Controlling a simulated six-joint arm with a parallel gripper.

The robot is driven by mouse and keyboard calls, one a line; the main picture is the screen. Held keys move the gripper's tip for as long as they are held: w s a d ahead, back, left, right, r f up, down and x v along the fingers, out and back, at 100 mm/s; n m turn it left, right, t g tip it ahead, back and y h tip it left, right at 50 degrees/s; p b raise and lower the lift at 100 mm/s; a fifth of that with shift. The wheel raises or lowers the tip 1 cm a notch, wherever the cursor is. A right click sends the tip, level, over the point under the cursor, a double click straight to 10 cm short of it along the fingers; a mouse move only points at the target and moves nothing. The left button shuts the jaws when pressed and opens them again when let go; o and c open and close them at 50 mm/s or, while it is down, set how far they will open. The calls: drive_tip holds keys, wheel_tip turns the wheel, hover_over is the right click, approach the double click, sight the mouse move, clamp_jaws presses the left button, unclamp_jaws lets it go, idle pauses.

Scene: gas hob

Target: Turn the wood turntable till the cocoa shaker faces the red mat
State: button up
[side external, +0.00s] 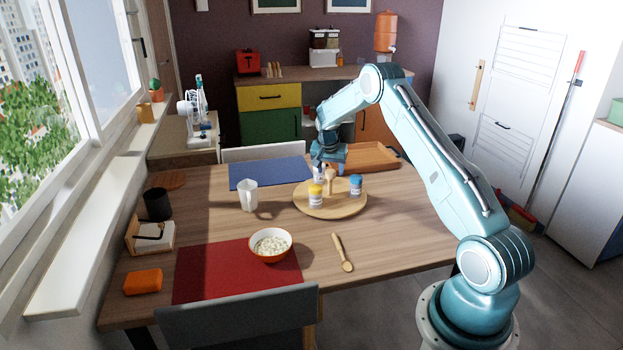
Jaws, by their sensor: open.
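The round wood turntable (339,210) stands on the table right of centre. A pale container (319,173) shows behind these, partly hidden by my gripper. I cannot tell which of them is the cocoa shaker. The red mat (205,277) lies at the table's near left. My gripper (321,167) points down at the turntable's far side, close to the pale container; its fingers are small and partly hidden.
A bowl (270,246) of pale pieces stands on the red mat. A wooden spoon (342,253) lies in front of the turntable. A white jug (248,196) stands left of it, a blue mat (268,173) and wooden tray (370,157) lie behind. The table's right front is clear.

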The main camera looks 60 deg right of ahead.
drive_tip(key=shift+d+f, duration=0.1)
drive_tip(key=shift+f, duration=0.15)
drive_tip(key=shift+c, duration=0.2)
clamp_jaws()
drive_tip(key=shift+w+m, duration=0.1)
drive_tip(key=shift+m, duration=0.5)
drive_tip(key=shift+w+m+g, duration=0.1)
drive_tip(key=shift+m+g, duration=0.7)
drive_tip(key=shift+m, duration=0.8)
drive_tip(key=shift+w+m+g, duration=0.1)
drive_tip(key=shift+m+g, duration=0.7)
drive_tip(key=shift+m, duration=1.6)
